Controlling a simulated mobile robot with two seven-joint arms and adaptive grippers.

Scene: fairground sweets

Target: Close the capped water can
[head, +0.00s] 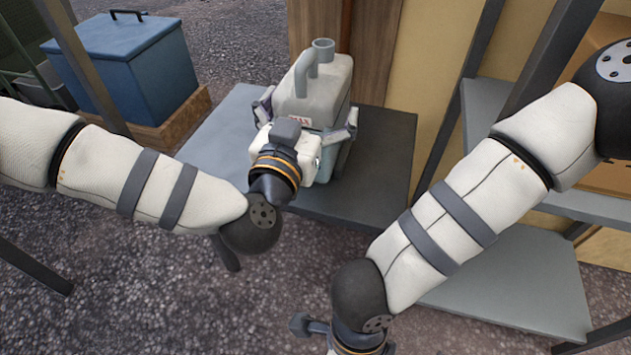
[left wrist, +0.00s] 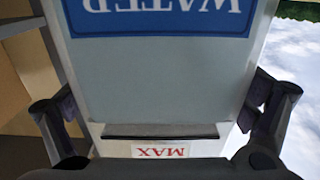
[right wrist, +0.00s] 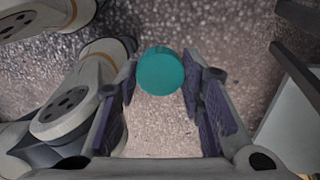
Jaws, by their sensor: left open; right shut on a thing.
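The water can (head: 318,100) is a pale grey jug with a handle and an upright round neck (head: 323,48); it stands on the dark table. The neck top shows a bare grey rim. In the left wrist view its blue WATER label (left wrist: 160,15) and red MAX mark (left wrist: 160,151) appear upside down. My left gripper (head: 308,113) is open, its fingers on either side of the can; I cannot tell whether they touch it. My right gripper (right wrist: 160,76) is shut on a round teal cap (right wrist: 160,72), held between its fingertips over the gravel. That cap is hidden in the head view.
The table (head: 375,165) has bare room right of the can. A grey shelf unit (head: 520,285) stands at the right, near my right arm. A blue lidded bin (head: 125,70) sits on a wooden base at back left. A wooden wall stands behind the can.

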